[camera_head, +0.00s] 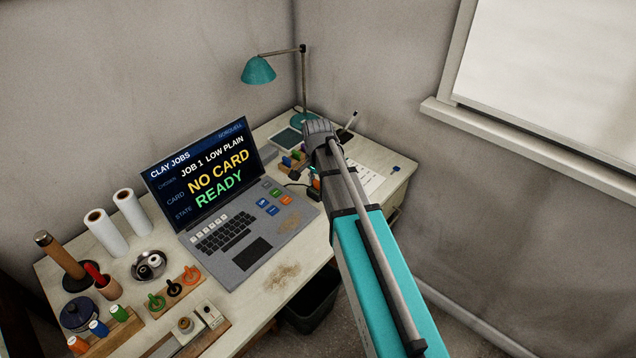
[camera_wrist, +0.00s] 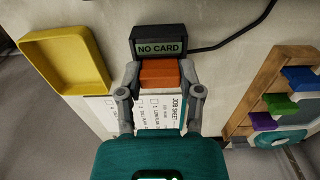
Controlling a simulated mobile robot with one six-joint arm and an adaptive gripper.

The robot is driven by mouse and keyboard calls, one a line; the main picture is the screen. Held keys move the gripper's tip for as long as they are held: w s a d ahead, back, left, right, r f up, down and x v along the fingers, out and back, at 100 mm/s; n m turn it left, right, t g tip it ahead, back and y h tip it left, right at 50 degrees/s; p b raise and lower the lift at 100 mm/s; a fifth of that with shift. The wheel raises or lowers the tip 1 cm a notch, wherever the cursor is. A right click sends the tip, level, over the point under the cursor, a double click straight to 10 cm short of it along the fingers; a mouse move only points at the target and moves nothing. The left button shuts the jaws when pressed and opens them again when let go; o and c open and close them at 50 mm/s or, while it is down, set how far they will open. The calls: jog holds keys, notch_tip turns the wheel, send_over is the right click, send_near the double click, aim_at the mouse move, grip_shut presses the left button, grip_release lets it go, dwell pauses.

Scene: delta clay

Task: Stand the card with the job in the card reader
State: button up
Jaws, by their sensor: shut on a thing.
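The card reader (camera_wrist: 158,45) is a small dark box whose green display reads NO CARD, at the top middle of the wrist view. An orange card (camera_wrist: 158,76) is between the fingers of my gripper (camera_wrist: 160,84), which is shut on it. The card is right in front of the reader in the picture; I cannot tell whether they touch. In the head view my gripper (camera_head: 308,178) is over the far right part of the desk, and my arm hides much of that area. The laptop screen (camera_head: 202,172) reads JOB 1 LOW PLAIN, NO CARD, READY.
A wooden rack (camera_wrist: 262,88) with blue, green and purple cards stands right of the reader. A yellow tray (camera_wrist: 62,55) lies to its left. A printed job sheet (camera_wrist: 160,110) lies beneath my gripper. A black cable (camera_wrist: 232,38) runs right from the reader. A teal lamp (camera_head: 258,71) stands behind.

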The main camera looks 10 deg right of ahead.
jog(key=o, duration=0.8)
jog(key=shift+o, duration=1)
jog(key=shift+r, duration=0.15)
jog(key=shift+r+p, duration=3.4)
jog(key=shift+p, duration=0.15)
jog(key=shift+s, duration=0.1)
